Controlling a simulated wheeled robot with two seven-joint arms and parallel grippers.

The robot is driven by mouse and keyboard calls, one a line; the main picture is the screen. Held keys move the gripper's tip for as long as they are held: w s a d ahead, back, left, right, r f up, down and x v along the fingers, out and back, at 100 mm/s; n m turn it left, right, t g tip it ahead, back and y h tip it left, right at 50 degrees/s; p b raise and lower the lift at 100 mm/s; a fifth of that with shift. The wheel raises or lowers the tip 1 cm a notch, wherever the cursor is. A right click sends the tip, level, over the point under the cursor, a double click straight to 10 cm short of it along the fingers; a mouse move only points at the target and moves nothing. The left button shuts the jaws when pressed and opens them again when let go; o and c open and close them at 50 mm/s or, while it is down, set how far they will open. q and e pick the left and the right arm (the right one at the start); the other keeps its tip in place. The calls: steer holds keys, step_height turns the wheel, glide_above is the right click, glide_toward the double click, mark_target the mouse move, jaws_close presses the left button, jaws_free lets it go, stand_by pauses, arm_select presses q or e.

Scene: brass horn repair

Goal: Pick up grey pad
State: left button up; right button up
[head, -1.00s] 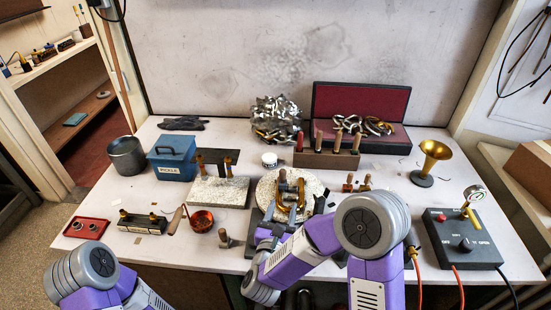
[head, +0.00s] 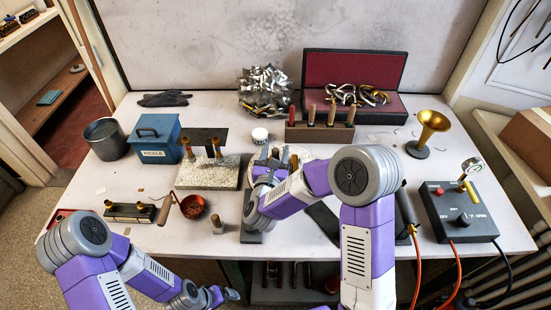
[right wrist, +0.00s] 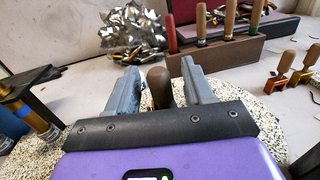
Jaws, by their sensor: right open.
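No thing in view is plainly the grey pad. A flat grey piece (head: 251,236) lies by the front of the bench, just below my right gripper in the head view; I cannot tell whether it is the pad. My right gripper (head: 272,160) is over the round speckled board (head: 311,158), which my arm partly hides. In the right wrist view its fingers (right wrist: 159,66) are spread apart, with an upright wooden handle (right wrist: 158,90) showing between them; I see no grip on it. My left gripper (head: 230,294) is low in front of the bench; its jaws are unclear.
Behind stand a silvery crumpled heap (head: 266,92), a wooden block with tool handles (head: 319,134) and a red-lined case (head: 354,76). A speckled slab (head: 208,178) and blue tub (head: 156,140) are left; a control box (head: 458,212) and brass horn (head: 430,128) are right.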

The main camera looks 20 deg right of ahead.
steer(key=shift+c, duration=0.5)
jaws_close()
